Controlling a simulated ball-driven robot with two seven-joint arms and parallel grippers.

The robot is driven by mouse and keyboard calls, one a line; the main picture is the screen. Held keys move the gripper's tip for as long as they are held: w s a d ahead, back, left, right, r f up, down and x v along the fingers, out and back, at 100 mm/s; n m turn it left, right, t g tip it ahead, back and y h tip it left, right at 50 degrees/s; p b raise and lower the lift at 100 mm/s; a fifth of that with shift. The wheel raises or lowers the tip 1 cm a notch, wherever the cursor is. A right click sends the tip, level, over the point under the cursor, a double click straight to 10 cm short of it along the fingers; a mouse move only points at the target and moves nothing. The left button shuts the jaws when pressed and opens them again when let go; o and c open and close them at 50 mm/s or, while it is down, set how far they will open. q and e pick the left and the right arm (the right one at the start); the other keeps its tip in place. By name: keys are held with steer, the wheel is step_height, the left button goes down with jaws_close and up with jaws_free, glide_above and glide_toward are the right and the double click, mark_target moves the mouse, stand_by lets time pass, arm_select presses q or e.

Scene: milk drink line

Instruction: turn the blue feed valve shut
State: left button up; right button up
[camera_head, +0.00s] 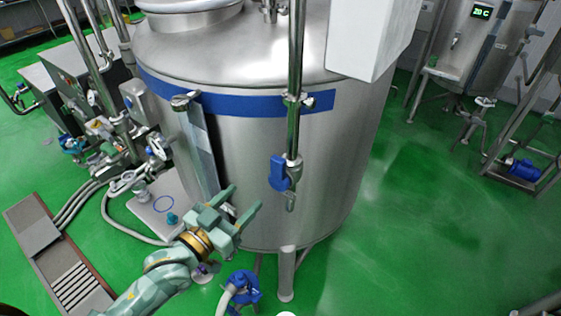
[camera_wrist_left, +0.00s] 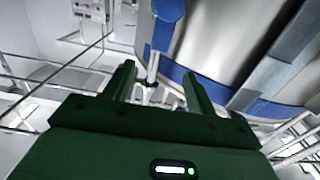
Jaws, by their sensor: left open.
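A blue valve (camera_head: 280,174) sits low on a vertical steel pipe in front of the big steel tank (camera_head: 240,150), with a short spout below it. My left gripper (camera_head: 242,199) is open, with nothing between its fingers, to the left of and a little below the valve. There is a gap between the fingertips and the valve. In the left wrist view, a blue part (camera_wrist_left: 169,10) that looks like this valve is at the top edge, partly cut off, beyond the open fingers (camera_wrist_left: 160,73). My right gripper does not show.
Another blue fitting (camera_head: 243,288) with a hose is near the floor below my left gripper. Pipes and hand valves (camera_head: 125,180) crowd the left. A pale box (camera_head: 372,38) hangs at upper right. The green floor (camera_head: 400,220) right of the tank is clear.

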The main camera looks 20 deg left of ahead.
mark_target(276, 166)
arm_select(q)
steer(key=p+x, duration=0.1)
steer(key=x, duration=1.3)
steer(key=shift+w+f+p, duration=0.1)
steer(key=shift+w+p, duration=0.1)
steer(key=shift+p, duration=0.15)
